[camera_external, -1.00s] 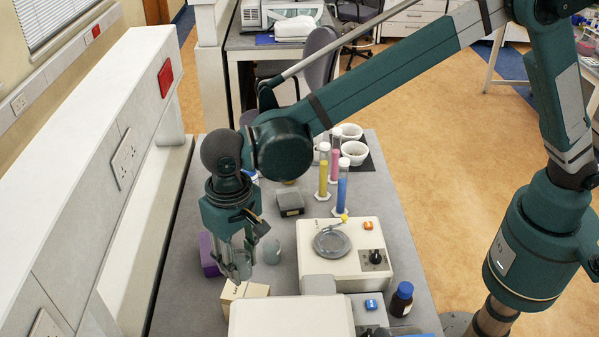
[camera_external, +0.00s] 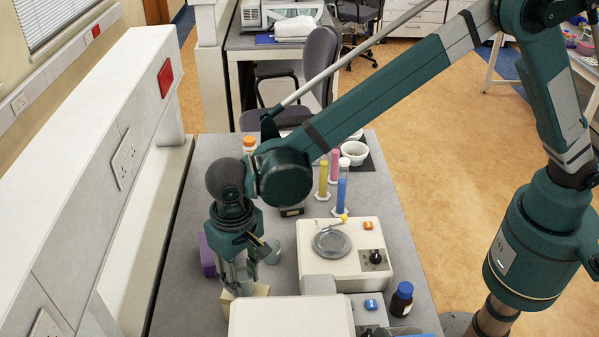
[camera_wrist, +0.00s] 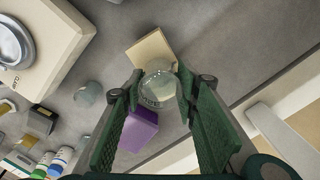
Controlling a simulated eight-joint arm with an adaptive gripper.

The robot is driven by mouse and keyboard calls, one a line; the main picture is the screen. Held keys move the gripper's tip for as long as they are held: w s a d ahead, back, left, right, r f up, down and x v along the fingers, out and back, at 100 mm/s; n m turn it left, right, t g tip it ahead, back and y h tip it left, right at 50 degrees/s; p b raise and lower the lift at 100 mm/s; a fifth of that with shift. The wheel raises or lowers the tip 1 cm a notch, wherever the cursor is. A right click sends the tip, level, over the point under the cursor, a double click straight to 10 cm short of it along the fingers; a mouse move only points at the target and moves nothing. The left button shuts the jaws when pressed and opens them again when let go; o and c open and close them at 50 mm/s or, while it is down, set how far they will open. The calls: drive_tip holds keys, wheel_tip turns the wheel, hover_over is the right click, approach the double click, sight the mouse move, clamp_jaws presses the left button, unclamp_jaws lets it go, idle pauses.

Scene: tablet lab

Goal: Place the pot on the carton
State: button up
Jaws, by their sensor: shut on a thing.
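My gripper (camera_external: 238,282) points down at the front left of the bench. Its fingers are shut on a clear, round glass pot (camera_wrist: 158,84), seen between them in the wrist view. The carton (camera_external: 261,290) is a small cream box under the gripper, partly hidden by the fingers and the white instrument in front. In the wrist view the carton (camera_wrist: 149,50) shows just beyond the pot, which overlaps its near part. Whether the pot touches the carton cannot be told.
A purple box (camera_external: 207,256) stands close left of the gripper. A second glass vessel (camera_external: 272,252) stands just behind the carton. Coloured cylinders (camera_external: 342,190) stand farther back.

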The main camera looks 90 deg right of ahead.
drive_tip(key=shift+f, duration=0.3)
drive_tip(key=shift+f, duration=0.15)
drive_tip(key=o, duration=0.9)
wheel_tip(320, 180, up, 12)
drive_tip(key=shift+r+b, duration=0.15)
drive_tip(key=shift+b, duration=0.15)
drive_tip(key=shift+d, duration=0.1)
idle(0.8)
